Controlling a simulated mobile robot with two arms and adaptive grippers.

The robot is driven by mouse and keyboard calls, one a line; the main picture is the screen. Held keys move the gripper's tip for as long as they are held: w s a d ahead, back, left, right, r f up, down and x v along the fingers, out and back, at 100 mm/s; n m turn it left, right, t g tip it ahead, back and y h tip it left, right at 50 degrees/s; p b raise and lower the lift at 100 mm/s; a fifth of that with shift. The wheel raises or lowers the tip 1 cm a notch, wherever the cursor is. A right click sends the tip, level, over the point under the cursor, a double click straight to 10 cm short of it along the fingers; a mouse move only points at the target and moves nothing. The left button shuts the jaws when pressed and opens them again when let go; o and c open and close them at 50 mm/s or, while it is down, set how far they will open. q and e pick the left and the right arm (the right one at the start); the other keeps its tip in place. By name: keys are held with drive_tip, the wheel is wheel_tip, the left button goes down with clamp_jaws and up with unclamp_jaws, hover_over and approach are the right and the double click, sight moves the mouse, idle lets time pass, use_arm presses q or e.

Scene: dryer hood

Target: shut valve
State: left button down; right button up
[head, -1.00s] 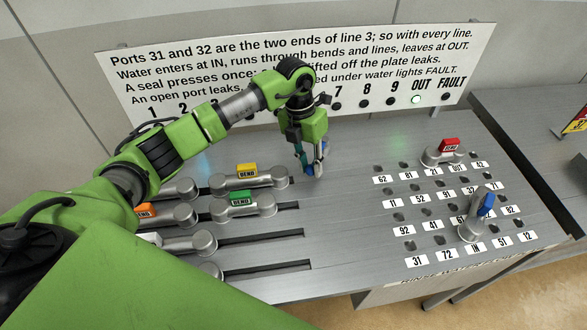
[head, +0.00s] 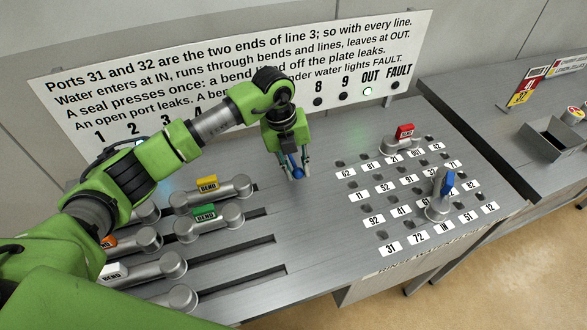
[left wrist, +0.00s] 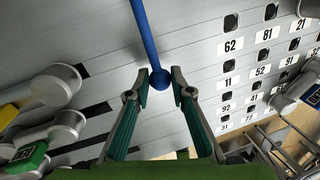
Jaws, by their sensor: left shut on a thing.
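My left gripper (head: 294,172) is over the middle of the grey bench, between the slotted lines and the numbered ports. Its fingers are closed in around the ball end of a blue rod-like lever (left wrist: 146,36). In the left wrist view the lever runs up out of the picture, and its ball sits between the fingertips (left wrist: 160,80). In the head view only a little blue (head: 297,174) shows between the fingers; the lever's base is hidden. The OUT lamp (head: 367,91) glows green and the FAULT lamp (head: 395,85) is dark. My right gripper is not in view.
Bends with yellow (head: 208,185), green (head: 204,213) and other tags lie at the left. A red-tagged fitting (head: 404,132) and a fitting with a blue tag (head: 447,183) stand among the numbered ports. A sign (head: 300,50) stands behind. A second bench (head: 470,100) is at the right.

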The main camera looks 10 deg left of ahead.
use_arm(q)
drive_tip(key=shift+w+d+r, duration=0.1)
drive_tip(key=shift+w, duration=0.05)
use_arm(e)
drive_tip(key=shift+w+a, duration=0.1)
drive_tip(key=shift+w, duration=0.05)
use_arm(q)
drive_tip(key=c, duration=1.8)
unclamp_jaws()
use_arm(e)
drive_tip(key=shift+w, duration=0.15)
use_arm(q)
drive_tip(key=r, duration=0.4)
drive_tip(key=a+r, duration=0.1)
drive_tip(key=r, duration=0.2)
drive_tip(key=s+a+r, duration=0.1)
drive_tip(key=r, duration=0.3)
drive_tip(key=shift+r, duration=0.35)
